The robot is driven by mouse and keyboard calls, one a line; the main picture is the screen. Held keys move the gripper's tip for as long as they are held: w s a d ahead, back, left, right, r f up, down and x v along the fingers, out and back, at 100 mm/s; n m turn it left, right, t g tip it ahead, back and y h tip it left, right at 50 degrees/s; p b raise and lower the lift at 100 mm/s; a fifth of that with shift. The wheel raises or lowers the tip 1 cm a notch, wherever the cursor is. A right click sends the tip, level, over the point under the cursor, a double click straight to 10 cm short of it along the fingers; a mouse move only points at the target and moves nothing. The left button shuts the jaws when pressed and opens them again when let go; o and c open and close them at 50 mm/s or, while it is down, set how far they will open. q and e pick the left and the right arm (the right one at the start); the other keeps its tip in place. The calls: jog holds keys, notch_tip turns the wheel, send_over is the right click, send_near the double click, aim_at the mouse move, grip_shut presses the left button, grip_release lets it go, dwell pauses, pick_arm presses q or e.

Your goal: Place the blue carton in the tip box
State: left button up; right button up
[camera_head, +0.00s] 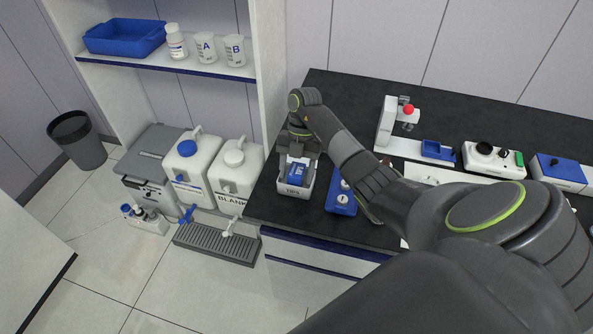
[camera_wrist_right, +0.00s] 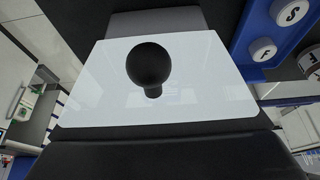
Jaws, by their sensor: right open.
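The white tip box (camera_head: 294,191), marked TIPS, stands at the left front of the dark bench top. The blue carton (camera_head: 297,174), with pale lettering, shows inside the box's rim and looks slightly tilted. My right gripper (camera_head: 299,158) points down right over the carton and is open. The head view does not show whether its fingers still touch the carton, and the carton's far side is hidden. In the right wrist view a white panel with a black ball on it fills the middle; I cannot tell what it belongs to. My left gripper is not in view.
A blue tray with round white pieces (camera_head: 341,200) stands close to the right of the tip box; its lettered pieces also show in the right wrist view (camera_wrist_right: 262,50). A white stand with a red knob (camera_head: 388,122) is farther back. The bench's left edge is near the box.

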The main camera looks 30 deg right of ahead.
jog(key=shift+w+d+r+p, duration=0.1)
jog(key=shift+r+p, duration=0.3)
jog(key=shift+r, duration=0.1)
jog(key=p+v, duration=0.7)
jog(key=v, duration=0.4)
jog(key=shift+w+d+r, duration=0.1)
